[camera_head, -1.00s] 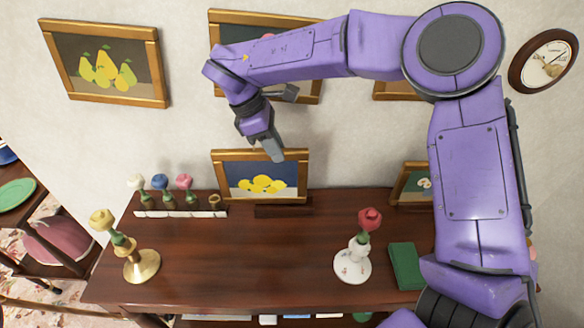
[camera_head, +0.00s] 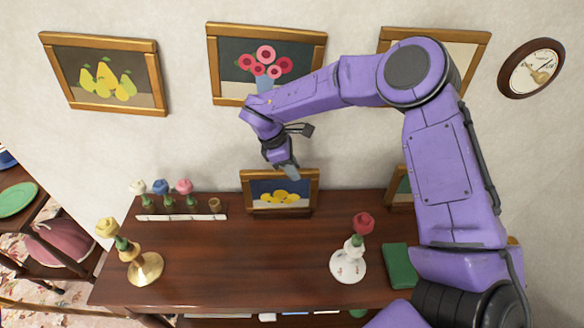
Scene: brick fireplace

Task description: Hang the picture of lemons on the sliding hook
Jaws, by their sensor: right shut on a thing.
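The picture of lemons (camera_head: 261,188) has a gold-brown frame, a dark blue ground and yellow lemons. It is upright at the back of the wooden sideboard, near the wall. My right gripper (camera_head: 289,172) reaches down from above and is shut on the picture's top edge, right of its middle. A dark low stand (camera_head: 282,213) shows at the picture's bottom edge; I cannot tell whether the two touch. I cannot make out the sliding hook. My left gripper is not in view.
Pears (camera_head: 103,74) and flowers (camera_head: 226,65) pictures hang on the wall. A pale picture (camera_head: 458,47) and another small frame (camera_head: 400,189) are partly behind my arm. Flower holders (camera_head: 145,268) (camera_head: 348,265) and a green book (camera_head: 399,266) stand on the sideboard (camera_head: 240,265). Its middle is clear.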

